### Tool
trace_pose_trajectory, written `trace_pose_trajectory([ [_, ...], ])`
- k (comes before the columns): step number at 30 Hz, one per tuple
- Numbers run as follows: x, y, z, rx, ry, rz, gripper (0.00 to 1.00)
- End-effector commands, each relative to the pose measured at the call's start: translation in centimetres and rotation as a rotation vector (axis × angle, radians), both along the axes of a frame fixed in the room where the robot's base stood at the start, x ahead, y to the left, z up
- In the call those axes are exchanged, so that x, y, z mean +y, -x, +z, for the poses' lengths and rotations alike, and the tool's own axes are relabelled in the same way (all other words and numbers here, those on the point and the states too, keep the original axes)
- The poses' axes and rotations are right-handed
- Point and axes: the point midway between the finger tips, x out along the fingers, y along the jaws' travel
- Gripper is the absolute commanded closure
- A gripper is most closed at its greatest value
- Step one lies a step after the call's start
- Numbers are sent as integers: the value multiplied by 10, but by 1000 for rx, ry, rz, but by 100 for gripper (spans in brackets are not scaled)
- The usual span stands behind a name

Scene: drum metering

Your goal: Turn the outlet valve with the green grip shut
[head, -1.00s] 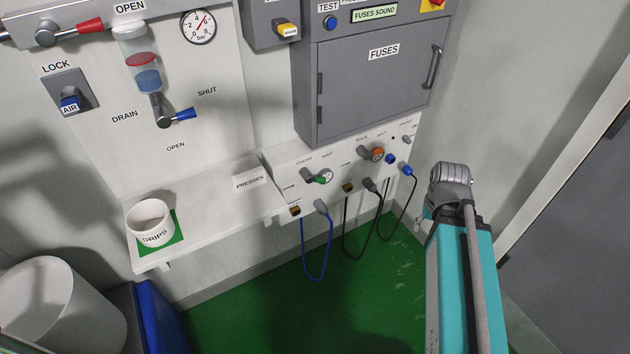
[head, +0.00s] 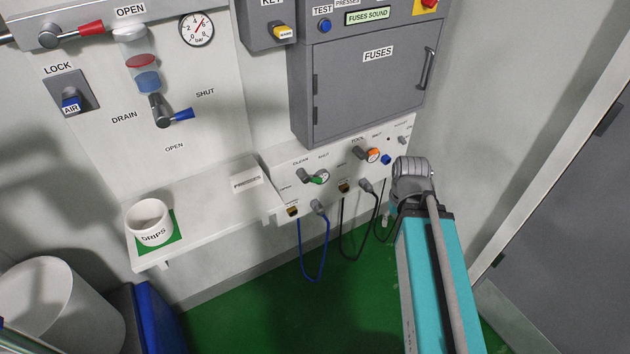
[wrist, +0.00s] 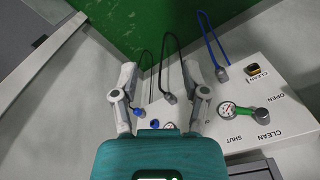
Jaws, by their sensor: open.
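The outlet valve's green grip (head: 316,180) is on the white panel under the fuse cabinet, with a small round gauge beside it. In the wrist view the green grip (wrist: 256,112) lies along the panel, its free end pointing left toward the gauge. The words OPEN, CLEAN and SHUT are printed near it. My gripper (wrist: 159,72) is open and empty, its two fingers apart, to the left of the green grip and not touching it. In the head view the teal arm is at the right and the gripper fingers cannot be made out.
An orange-grip valve (head: 371,155) sits to the right on the same panel. Cables hang from plugs (head: 318,206) along the front. A shelf with a DRIPS cup (head: 150,222) is at the left. The fuse cabinet (head: 365,80) is above. Green floor below is clear.

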Motion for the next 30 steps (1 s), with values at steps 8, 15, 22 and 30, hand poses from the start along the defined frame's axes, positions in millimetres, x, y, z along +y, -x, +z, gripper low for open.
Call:
trace_pose_trajectory([
  [8,7,-5,-13,-16,-45,-19,25],
  [15,36,-23,-45,-62,-202,-83,25],
  [22,69,-49,-78,-115,-432,-197,25],
  [30,102,-80,-102,-152,-718,-353,25],
])
